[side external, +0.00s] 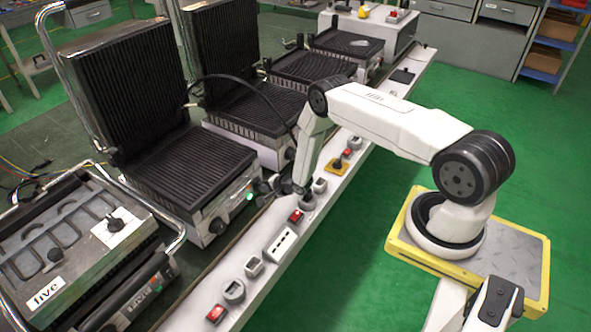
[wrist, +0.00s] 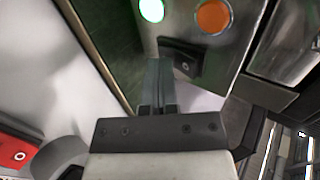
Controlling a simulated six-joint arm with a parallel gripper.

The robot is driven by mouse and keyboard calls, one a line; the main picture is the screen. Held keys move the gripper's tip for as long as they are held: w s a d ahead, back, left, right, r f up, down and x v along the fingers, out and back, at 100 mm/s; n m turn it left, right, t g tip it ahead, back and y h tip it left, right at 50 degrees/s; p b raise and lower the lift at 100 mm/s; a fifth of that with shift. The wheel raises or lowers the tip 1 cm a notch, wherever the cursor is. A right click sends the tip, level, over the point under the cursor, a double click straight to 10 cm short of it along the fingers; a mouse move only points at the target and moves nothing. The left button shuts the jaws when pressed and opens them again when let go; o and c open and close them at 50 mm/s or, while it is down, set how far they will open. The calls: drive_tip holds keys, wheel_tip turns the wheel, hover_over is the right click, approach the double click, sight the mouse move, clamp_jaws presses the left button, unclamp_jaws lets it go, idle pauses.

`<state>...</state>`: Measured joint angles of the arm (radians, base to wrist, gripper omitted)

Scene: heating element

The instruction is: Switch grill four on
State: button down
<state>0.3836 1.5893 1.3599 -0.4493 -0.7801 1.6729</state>
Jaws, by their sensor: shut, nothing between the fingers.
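The second grill from the front (side external: 190,165) has ribbed black plates and a raised lid; I take it as grill four, next to the closed one labelled "five". A green-white lamp glows on its front panel (side external: 250,197). In the wrist view the metal panel carries this bright lamp (wrist: 151,9), an orange lamp (wrist: 213,16) and a black switch (wrist: 182,56). My gripper (side external: 268,187) is at the panel's right end, pointing at it. Its fingers (wrist: 158,68) are shut and empty, with their tips beside the switch. Whether they touch it I cannot tell.
The closed grill labelled "five" (side external: 75,245) stands at front left. More grills (side external: 255,110) stand behind. A white rail (side external: 262,272) with switches and sockets runs along the grills' front. A red switch (wrist: 14,152) on it lies below left in the wrist view. Green floor is clear at right.

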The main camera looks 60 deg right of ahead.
drive_tip(key=shift+r, duration=0.15)
drive_tip(key=shift+r, duration=0.7)
drive_tip(key=shift+s, duration=0.15)
drive_tip(key=s+f+v, duration=0.1)
drive_tip(key=v, duration=1.2)
idle(0.5)
drive_tip(key=shift+s+f, duration=0.1)
drive_tip(key=shift+f, duration=0.05)
